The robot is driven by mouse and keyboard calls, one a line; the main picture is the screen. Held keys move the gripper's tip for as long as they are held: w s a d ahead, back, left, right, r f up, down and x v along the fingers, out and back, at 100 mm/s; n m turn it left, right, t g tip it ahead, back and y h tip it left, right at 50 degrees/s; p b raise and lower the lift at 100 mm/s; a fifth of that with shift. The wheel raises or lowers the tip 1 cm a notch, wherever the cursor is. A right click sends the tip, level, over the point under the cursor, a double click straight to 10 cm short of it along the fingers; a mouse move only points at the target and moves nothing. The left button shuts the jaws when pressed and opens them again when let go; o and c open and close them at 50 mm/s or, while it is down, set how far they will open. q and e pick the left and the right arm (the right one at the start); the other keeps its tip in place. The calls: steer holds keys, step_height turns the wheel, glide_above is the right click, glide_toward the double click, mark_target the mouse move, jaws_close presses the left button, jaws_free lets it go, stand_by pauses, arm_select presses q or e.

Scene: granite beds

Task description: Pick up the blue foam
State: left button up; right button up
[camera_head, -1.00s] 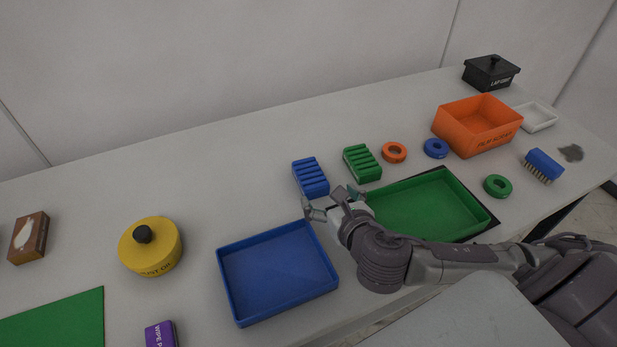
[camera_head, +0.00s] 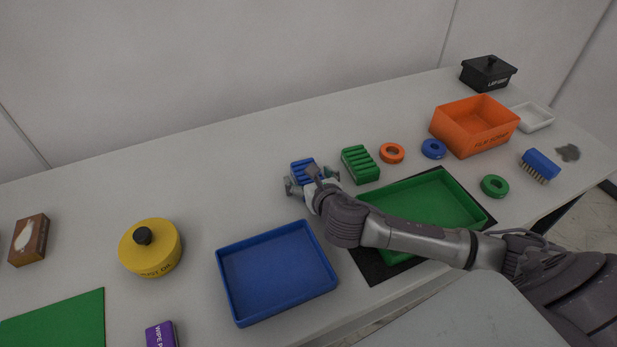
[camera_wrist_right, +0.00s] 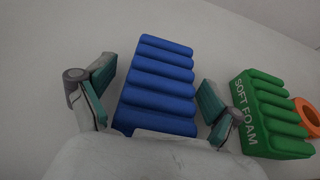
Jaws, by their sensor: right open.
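The blue foam (camera_head: 303,169) is a ridged block on the pale table, partly hidden by my right gripper in the head view. My right gripper (camera_head: 312,181) is open at the foam, with one finger on each side of it. In the right wrist view the blue foam (camera_wrist_right: 158,85) stands between the two open fingers (camera_wrist_right: 154,98), with a visible gap at each side near the tips. My left gripper is not in view.
A green ridged block (camera_head: 360,164) marked SOFT FOAM stands just right of the blue one. A blue tray (camera_head: 277,318) and a green tray (camera_head: 474,228) lie nearer the front edge. Orange (camera_head: 391,153) and blue (camera_head: 433,149) rings lie farther right. The table behind the foam is clear.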

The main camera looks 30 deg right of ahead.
steer(key=c, duration=0.8)
steer(key=shift+o, duration=0.2)
steer(key=shift+r, duration=0.1)
steer(key=shift+r, duration=0.2)
step_height(320, 180, up, 4)
steer(key=shift+f, duration=0.15)
steer(key=s+d+r, duration=0.2)
steer(key=s, duration=0.1)
steer(key=s+d+r, duration=0.2)
steer(key=s, duration=0.1)
steer(key=s+d+r, duration=0.2)
steer(key=s+d, duration=0.1)
steer(key=shift+s+r, duration=0.2)
steer(key=shift+r, duration=0.2)
steer(key=shift+a+f, duration=0.2)
steer(key=shift+a, duration=0.3)
steer(key=shift+n+y, duration=0.7)
steer(key=shift+y, duration=0.1)
steer(key=a, duration=0.4)
steer(key=a+f, duration=0.1)
steer(key=a, duration=0.8)
steer(key=shift+w+f, duration=0.2)
steer(key=shift+f, duration=0.05)
steer(key=shift+c, duration=0.2)
